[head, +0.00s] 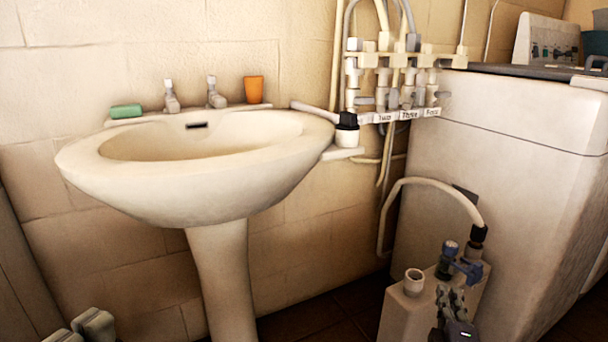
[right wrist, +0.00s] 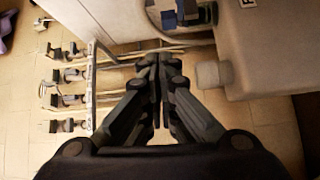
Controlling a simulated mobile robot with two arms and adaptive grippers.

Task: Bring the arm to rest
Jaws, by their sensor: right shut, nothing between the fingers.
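My right gripper (head: 452,292) is low at the right in the head view, in front of a beige box (head: 392,318) on the floor. In the right wrist view its dark fingers (right wrist: 158,62) are together, with nothing between them. The fingers overlap the box in the head view; I cannot tell whether they touch it. The box has an open pale port (head: 414,282), a dark blue-topped fitting (head: 449,250) and a blue handle (head: 467,269). A pale hose (head: 432,182) with a black end (head: 478,235) reaches the box. My left gripper does not show.
A pedestal washbasin (head: 230,190) stands left, with a green bar (head: 126,111) and orange cup (head: 253,89) on its rim. Labelled valves (head: 408,97) and pipes are on the wall. A large white cabinet (head: 500,170) stands close at right. Grey rounded objects (head: 93,325) are lower left.

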